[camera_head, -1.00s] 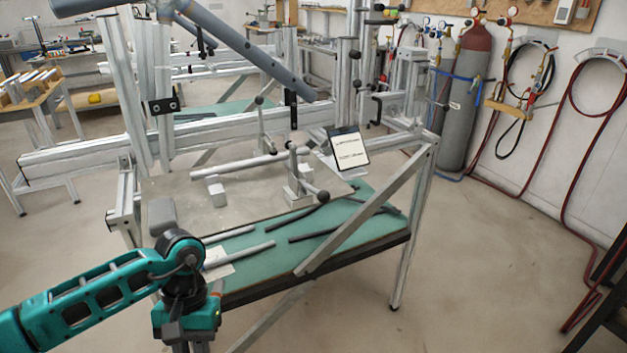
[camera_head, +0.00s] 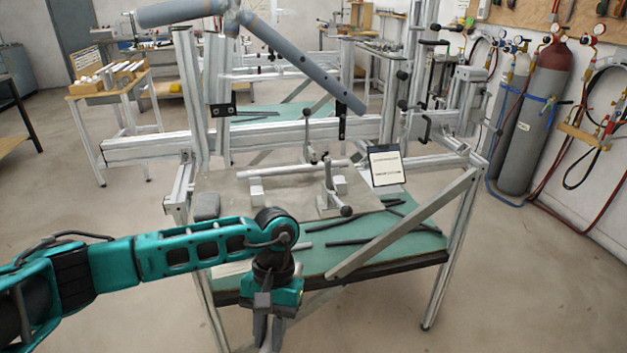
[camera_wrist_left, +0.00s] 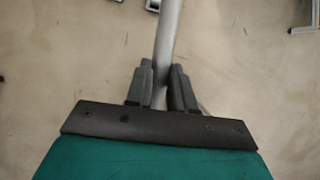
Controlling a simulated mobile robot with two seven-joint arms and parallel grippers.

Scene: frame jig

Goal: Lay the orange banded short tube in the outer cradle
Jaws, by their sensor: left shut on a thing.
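My left gripper (camera_head: 268,335) hangs fingers down in front of the bench, low in the head view. In the left wrist view its two dark fingers (camera_wrist_left: 162,86) are shut on a plain grey tube (camera_wrist_left: 168,35), which runs up out of the picture. No orange band shows on the visible part, so I cannot tell whether it is the orange banded short tube. On the grey plate (camera_head: 225,182), a light tube (camera_head: 305,169) lies across small blocks (camera_head: 256,190). I cannot tell which support is the outer cradle. My right gripper is out of view.
The green bench top (camera_head: 400,236) holds several dark rods (camera_head: 350,240). A diagonal strut (camera_head: 400,225) crosses the bench front. A clamp (camera_head: 328,190) and a tablet-like sign (camera_head: 386,165) stand on the right side. A thick grey-blue tube frame (camera_head: 300,60) overhangs the bench.

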